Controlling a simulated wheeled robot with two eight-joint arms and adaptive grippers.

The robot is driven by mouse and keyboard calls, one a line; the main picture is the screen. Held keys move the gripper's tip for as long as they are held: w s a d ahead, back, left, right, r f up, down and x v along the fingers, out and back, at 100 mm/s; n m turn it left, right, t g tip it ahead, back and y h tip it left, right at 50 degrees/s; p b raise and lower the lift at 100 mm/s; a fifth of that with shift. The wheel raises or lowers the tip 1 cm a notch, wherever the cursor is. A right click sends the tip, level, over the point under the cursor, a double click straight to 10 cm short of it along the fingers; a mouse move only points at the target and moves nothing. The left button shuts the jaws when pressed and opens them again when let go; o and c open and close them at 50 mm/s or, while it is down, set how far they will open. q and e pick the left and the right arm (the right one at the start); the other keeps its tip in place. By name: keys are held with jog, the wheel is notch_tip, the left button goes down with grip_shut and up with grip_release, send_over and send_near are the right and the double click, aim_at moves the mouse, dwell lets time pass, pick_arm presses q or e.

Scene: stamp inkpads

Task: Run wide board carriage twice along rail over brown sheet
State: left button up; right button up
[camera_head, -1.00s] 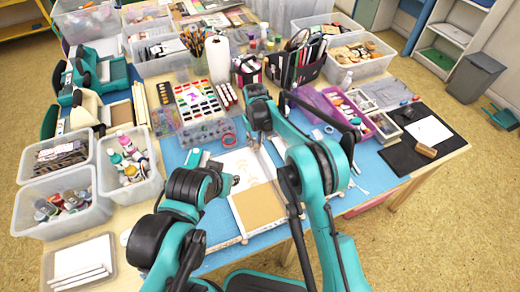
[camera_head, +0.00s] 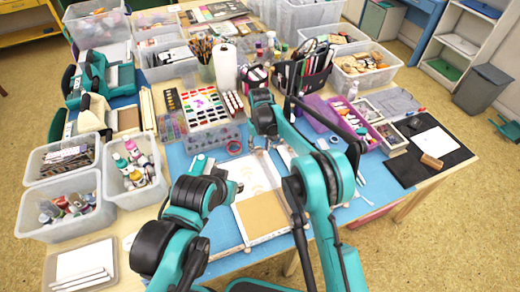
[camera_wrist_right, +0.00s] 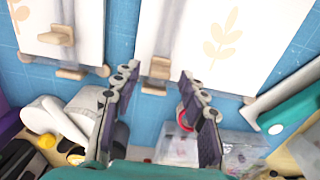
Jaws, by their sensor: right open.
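The brown sheet (camera_head: 262,213) lies on the near part of the wide board, and a white sheet with pale leaf prints (camera_head: 247,172) lies beyond it. In the right wrist view, the wide board's grey rail (camera_wrist_right: 171,30) runs beside a leaf-printed white sheet (camera_wrist_right: 222,42). A small wooden carriage (camera_wrist_right: 160,68) sits near the rail's end. My right gripper (camera_wrist_right: 158,105) is open and empty, its fingers apart just short of this carriage; in the head view, my arm largely hides this spot. My left gripper (camera_head: 238,188) hovers by the board's left edge, its jaws unclear.
A narrower board with its own wooden carriage (camera_wrist_right: 56,36) lies beside the wide one. An inkpad box (camera_head: 207,108), a purple tray (camera_head: 338,122) and bottles in a bin (camera_head: 133,172) crowd around. Some blue mat (camera_head: 213,240) is clear at the front left.

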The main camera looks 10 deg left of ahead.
notch_tip(320, 180, up, 11)
dwell(0.3)
dwell(0.4)
jog(key=s+d+r+m+t, duration=0.1)
jog(key=s+d+r, duration=0.25)
jog(key=d, duration=0.35)
jog(key=s+d+r+m+t, duration=0.1)
jog(key=s+d+r, duration=0.2)
jog(key=d+r, duration=0.3)
jog(key=s+d+r+m+t, duration=0.1)
jog(key=s+d+r+m, duration=0.15)
jog(key=d, duration=0.55)
jog(key=s+d+f+m+t, duration=0.1)
jog(key=s+d+f+t, duration=0.1)
jog(key=s+d, duration=0.5)
jog(key=s+d+f+m+t, duration=0.1)
jog(key=s+d, duration=0.5)
jog(key=s, duration=0.6)
notch_tip(320, 180, down, 3)
jog(key=shift+s+d+r+m+t, duration=0.25)
jog(key=shift+d+m+t, duration=0.15)
jog(key=shift+t, duration=0.2)
